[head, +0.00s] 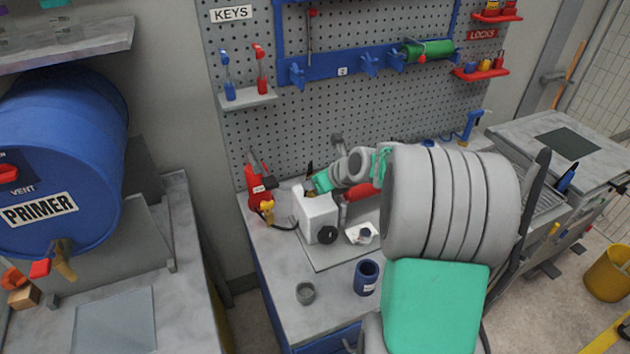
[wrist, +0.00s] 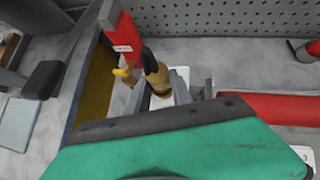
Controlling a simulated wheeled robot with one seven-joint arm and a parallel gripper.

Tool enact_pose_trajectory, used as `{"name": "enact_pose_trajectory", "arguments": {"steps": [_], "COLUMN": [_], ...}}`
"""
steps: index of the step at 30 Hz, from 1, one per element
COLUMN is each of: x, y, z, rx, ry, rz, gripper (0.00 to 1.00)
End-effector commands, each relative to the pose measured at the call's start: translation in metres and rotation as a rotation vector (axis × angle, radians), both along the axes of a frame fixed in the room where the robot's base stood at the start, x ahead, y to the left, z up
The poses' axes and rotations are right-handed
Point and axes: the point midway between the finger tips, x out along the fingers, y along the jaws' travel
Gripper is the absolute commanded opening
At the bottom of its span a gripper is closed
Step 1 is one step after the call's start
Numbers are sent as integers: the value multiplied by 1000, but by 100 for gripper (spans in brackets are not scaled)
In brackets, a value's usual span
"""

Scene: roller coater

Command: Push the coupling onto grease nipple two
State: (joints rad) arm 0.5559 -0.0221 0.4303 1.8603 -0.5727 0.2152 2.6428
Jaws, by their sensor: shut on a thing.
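A white block-like housing (head: 316,208) with a black round knob (head: 327,235) stands on the bench. My gripper (head: 312,193) is at the top of this housing, at its back left. In the wrist view my gripper (wrist: 163,97) is shut on a brass, roughly cylindrical piece, which looks like the coupling (wrist: 156,75). A corner of the white housing (wrist: 182,76) shows just behind it. I cannot make out grease nipple two in either view, nor whether the coupling touches it. The gripper's green body hides much of the housing in the wrist view.
A red holder (head: 257,188) with a yellow fitting (head: 267,210) and black hose stands left of the housing. A red cylinder (wrist: 265,108) lies close on the right. The pegboard (head: 300,130) closes the back.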

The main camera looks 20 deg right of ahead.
Motion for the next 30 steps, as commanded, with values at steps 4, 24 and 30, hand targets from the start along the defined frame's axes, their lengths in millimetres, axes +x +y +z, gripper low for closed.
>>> {"name": "enact_pose_trajectory", "arguments": {"steps": [4,24,30], "x": [0,-3,-29], "y": [0,-2,-10], "z": [-4,-2,24], "rx": [0,-1,-3], "ry": [0,0,-4], "rz": [0,-2,-4], "gripper": [0,52,52]}}
